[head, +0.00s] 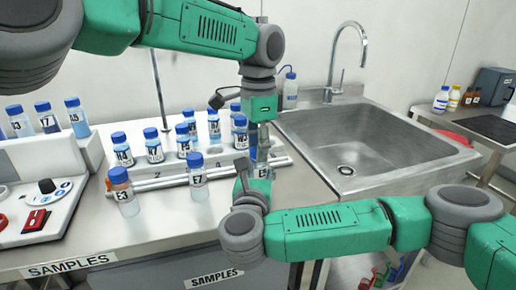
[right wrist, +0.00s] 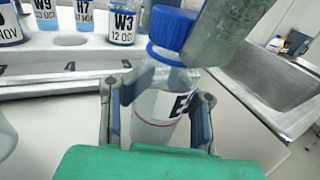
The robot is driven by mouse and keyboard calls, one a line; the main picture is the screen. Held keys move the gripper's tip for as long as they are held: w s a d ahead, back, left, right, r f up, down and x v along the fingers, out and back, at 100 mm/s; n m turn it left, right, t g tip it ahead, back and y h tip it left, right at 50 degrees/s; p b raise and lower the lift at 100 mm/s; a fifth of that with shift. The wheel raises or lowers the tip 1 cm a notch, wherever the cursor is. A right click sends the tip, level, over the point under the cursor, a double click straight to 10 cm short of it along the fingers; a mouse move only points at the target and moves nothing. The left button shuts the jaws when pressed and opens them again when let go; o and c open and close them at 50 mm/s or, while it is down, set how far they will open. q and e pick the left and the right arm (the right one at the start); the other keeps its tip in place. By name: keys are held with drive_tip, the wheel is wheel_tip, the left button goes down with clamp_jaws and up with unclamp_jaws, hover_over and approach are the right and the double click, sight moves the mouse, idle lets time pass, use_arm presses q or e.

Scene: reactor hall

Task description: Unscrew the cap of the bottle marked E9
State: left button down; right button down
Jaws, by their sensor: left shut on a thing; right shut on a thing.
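The bottle with a label starting with E (right wrist: 160,112) stands upright between the fingers of my right gripper (right wrist: 160,110) in the right wrist view. The rest of its label is hidden by a finger. Its blue cap (right wrist: 170,24) sits above a blue neck ring. A grey finger of my left gripper (right wrist: 222,30) presses against the cap from the right; its other finger is hidden. In the head view, my left gripper (head: 262,143) points down from above, and my right gripper (head: 257,178) is below it; the bottle is mostly hidden between them.
Bottles E3 (head: 124,196) and E7 (head: 197,182) stand at the counter front, left of my grippers. Several blue-capped bottles, including W3 (right wrist: 122,22), stand in a rack behind. A steel sink (head: 365,150) lies to the right. A white device (head: 42,185) sits at the left.

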use_arm(q)
drive_tip(key=n, duration=0.7)
drive_tip(key=shift+d+n, duration=0.1)
drive_tip(key=shift+n, duration=0.3)
use_arm(e)
drive_tip(key=shift+s, duration=0.1)
use_arm(q)
drive_tip(key=shift+s+r, duration=0.15)
drive_tip(key=shift+r, duration=0.05)
drive_tip(key=shift+r, duration=0.15)
drive_tip(key=shift+r, duration=0.9)
drive_tip(key=shift+r, duration=2.05)
use_arm(e)
drive_tip(key=c, duration=1.2)
unclamp_jaws()
